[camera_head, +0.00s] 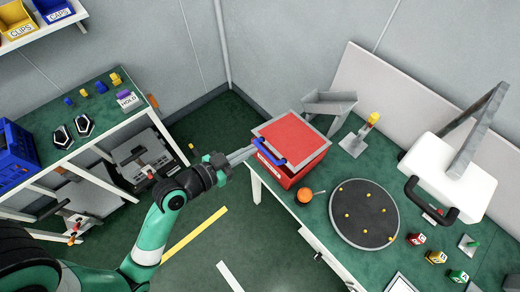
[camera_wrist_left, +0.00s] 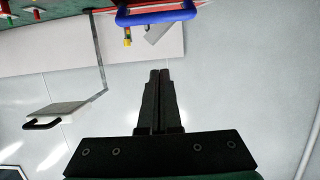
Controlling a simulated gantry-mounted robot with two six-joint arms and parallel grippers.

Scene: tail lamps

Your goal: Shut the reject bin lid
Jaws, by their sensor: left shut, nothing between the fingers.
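The reject bin (camera_head: 300,172) is a red box on the green bench. Its red lid (camera_head: 290,134) lies over the top, with a blue handle (camera_head: 269,156) on the near left edge. I cannot tell whether the lid sits fully flush. My left gripper (camera_head: 251,151) is shut and empty, its fingertips just left of the handle. In the left wrist view, the shut fingers (camera_wrist_left: 160,75) point toward the blue handle (camera_wrist_left: 156,15), with space in the picture between them. My right gripper is not in view.
An orange ball-like object (camera_head: 305,195) and a round dark turntable (camera_head: 364,214) stand right of the bin. A grey metal holder (camera_head: 330,103) is behind it. A white machine (camera_head: 447,178) stands further right. Open floor lies below my left arm.

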